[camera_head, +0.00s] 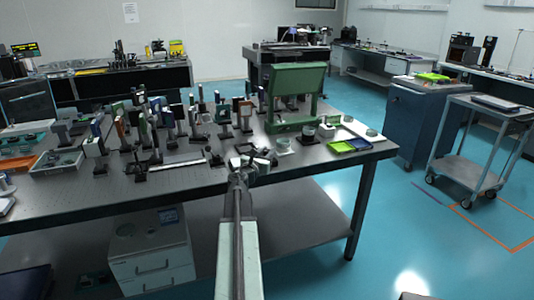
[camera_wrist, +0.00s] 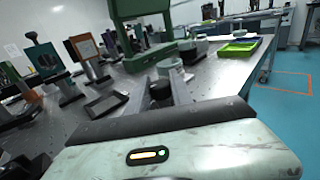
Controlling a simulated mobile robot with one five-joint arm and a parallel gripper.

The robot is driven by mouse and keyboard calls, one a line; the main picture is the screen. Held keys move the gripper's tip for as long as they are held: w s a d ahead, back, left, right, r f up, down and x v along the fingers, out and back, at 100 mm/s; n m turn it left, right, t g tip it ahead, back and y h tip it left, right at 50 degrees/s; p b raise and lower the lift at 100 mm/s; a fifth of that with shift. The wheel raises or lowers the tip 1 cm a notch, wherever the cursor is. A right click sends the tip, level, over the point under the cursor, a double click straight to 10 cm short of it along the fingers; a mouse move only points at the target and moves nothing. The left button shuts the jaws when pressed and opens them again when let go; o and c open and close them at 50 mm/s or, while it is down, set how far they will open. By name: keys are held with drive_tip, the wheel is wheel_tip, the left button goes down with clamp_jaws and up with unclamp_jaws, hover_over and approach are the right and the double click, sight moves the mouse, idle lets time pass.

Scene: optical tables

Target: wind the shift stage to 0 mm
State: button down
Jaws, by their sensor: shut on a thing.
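My gripper (camera_head: 252,163) reaches over the front edge of the optical table, near its middle. In the wrist view its two grey fingers (camera_wrist: 164,98) point forward and close around a dark round knob (camera_wrist: 160,91). The knob appears to belong to the shift stage, but the fingers hide most of the stage's body. I cannot read any scale or position on it. In the head view the arm's end covers the knob.
Several mounted optics (camera_wrist: 42,58) stand close on the left. A green frame (camera_head: 295,90) stands behind my gripper. A cart (camera_head: 467,165) stands on open floor at right.

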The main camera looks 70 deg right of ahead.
drive_tip(key=n+t+y, duration=0.1)
drive_tip(key=n+t, duration=0.2)
drive_tip(key=t, duration=0.1)
drive_tip(key=n+t+y, duration=0.1)
drive_tip(key=n+t, duration=0.2)
drive_tip(key=t, duration=0.2)
drive_tip(key=shift+s+d, duration=0.15)
drive_tip(key=shift+d, duration=0.05)
drive_tip(key=n+t+y, duration=0.6)
drive_tip(key=t, duration=0.1)
drive_tip(key=shift+d, duration=0.2)
drive_tip(key=n+t+y, duration=0.1)
drive_tip(key=n+y, duration=0.2)
drive_tip(key=y, duration=0.2)
drive_tip(key=n+t+y, duration=0.2)
drive_tip(key=n+y, duration=0.1)
drive_tip(key=y, duration=0.2)
drive_tip(key=shift+n, duration=0.4)
drive_tip(key=n+y, duration=0.1)
drive_tip(key=y, duration=0.1)
drive_tip(key=n+y, duration=0.2)
drive_tip(key=y, duration=0.1)
drive_tip(key=shift+a+g, duration=0.15)
drive_tip(key=shift+g, duration=0.15)
drive_tip(key=shift+a+n+g+y, duration=0.1)
drive_tip(key=shift+n+g+y, duration=0.2)
drive_tip(key=shift+n+y, duration=0.5)
drive_tip(key=shift+a+y, duration=0.1)
drive_tip(key=shift+y, duration=0.3)
